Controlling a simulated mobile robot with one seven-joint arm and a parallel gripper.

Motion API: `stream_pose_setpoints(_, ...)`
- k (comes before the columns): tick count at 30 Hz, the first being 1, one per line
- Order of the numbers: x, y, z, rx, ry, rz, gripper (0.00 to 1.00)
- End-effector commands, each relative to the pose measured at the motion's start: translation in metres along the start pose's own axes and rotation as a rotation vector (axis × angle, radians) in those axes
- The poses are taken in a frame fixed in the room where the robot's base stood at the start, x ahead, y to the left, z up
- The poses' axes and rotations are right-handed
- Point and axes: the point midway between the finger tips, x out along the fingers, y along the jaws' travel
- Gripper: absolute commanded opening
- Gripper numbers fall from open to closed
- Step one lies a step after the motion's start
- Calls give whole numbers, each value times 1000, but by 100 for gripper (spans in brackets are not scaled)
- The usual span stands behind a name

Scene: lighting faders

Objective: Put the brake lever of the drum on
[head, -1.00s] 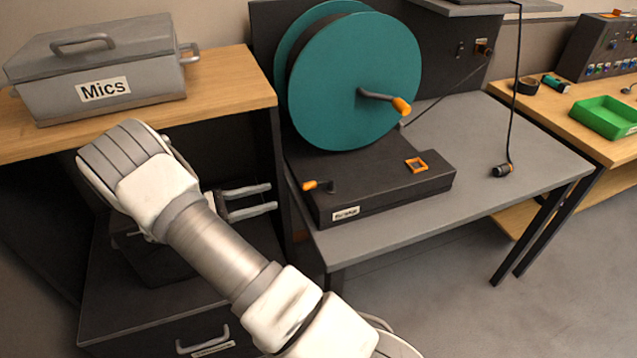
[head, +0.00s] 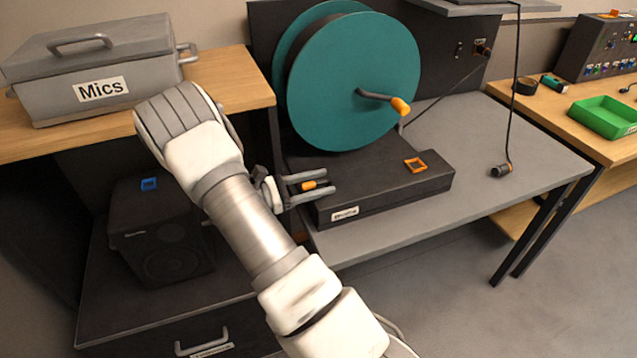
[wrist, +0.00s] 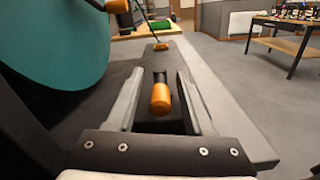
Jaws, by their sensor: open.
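The teal cable drum (head: 355,85) stands on a dark base (head: 385,183) on the grey table. The brake lever (head: 311,185), with an orange tip, is at the left front of the base. My gripper (head: 325,182) is open, and its two fingers lie on either side of the lever's orange tip. In the wrist view the orange tip (wrist: 161,99) sits between the two open fingers (wrist: 160,95), with a gap on each side. The lever's stem is mostly hidden behind the tip and fingers.
The drum's crank (head: 400,106) with an orange knob juts out above the base. An orange square frame (head: 415,165) is on the base's right part. A cable with a plug (head: 502,170) hangs at the right. A grey Mics case (head: 100,75) stands at the left.

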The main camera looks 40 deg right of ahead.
Motion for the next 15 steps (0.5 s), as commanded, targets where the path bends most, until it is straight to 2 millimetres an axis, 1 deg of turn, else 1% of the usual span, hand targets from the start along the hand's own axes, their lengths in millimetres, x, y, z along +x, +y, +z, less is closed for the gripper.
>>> stream_pose_setpoints(2, 0, 0, 0, 0, 0, 0, 52)
stream_pose_setpoints(3, 0, 0, 0, 0, 0, 0, 50)
stream_pose_setpoints(5, 0, 0, 0, 0, 0, 0, 40)
stream_pose_setpoints(9, 0, 0, 0, 0, 0, 0, 14)
stream_pose_setpoints(11, 0, 0, 0, 0, 0, 0, 4)
stream_pose_setpoints(12, 0, 0, 0, 0, 0, 1, 0)
stream_pose_setpoints(15, -1, 0, 0, 0, 0, 1, 0)
